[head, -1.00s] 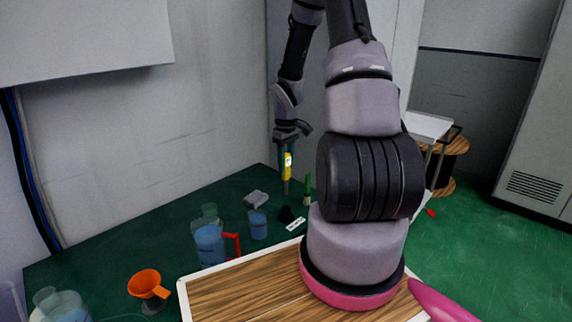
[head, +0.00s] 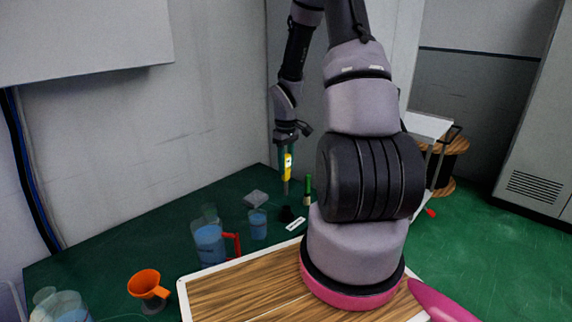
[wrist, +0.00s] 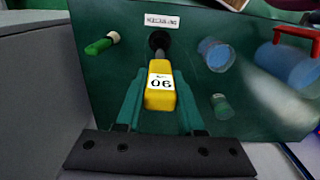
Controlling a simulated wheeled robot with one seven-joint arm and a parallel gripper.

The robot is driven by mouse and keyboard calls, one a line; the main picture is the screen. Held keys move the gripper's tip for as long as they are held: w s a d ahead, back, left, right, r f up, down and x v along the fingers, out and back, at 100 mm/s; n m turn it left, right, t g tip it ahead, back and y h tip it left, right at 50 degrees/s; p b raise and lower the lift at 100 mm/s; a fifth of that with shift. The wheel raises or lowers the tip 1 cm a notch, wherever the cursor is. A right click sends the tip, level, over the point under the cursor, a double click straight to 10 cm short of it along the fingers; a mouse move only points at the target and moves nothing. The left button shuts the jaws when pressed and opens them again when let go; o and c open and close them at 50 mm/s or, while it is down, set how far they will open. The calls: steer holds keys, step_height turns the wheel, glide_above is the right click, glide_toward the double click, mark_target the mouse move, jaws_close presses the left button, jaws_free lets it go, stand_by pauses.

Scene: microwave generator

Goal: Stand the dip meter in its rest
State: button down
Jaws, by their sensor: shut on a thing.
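The dip meter (head: 287,167) has a yellow body with a numbered display and a grey probe pointing down. In the wrist view its yellow body (wrist: 160,92) lies between the green fingers of my gripper (wrist: 160,112), which is shut on it. My gripper (head: 287,145) holds it roughly upright above the green bench. The rest appears to be the dark round piece (wrist: 158,39) beside a white label; it also shows in the head view (head: 286,214). In the wrist view the probe tip overlaps this dark piece. I cannot tell whether the tip has entered it.
A green-handled tool (head: 307,188) stands near the rest. A small blue beaker (head: 257,225), a red-handled jug (head: 209,243) and a grey block (head: 255,198) are nearby. An orange funnel (head: 148,285) is at front left. The wall stands close behind the bench.

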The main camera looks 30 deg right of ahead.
mark_target(286, 194)
steer(key=shift+f, duration=4.85)
steer(key=shift+c, duration=2.2)
jaws_free()
step_height(286, 194, up, 11)
steer(key=shift+f, duration=0.1)
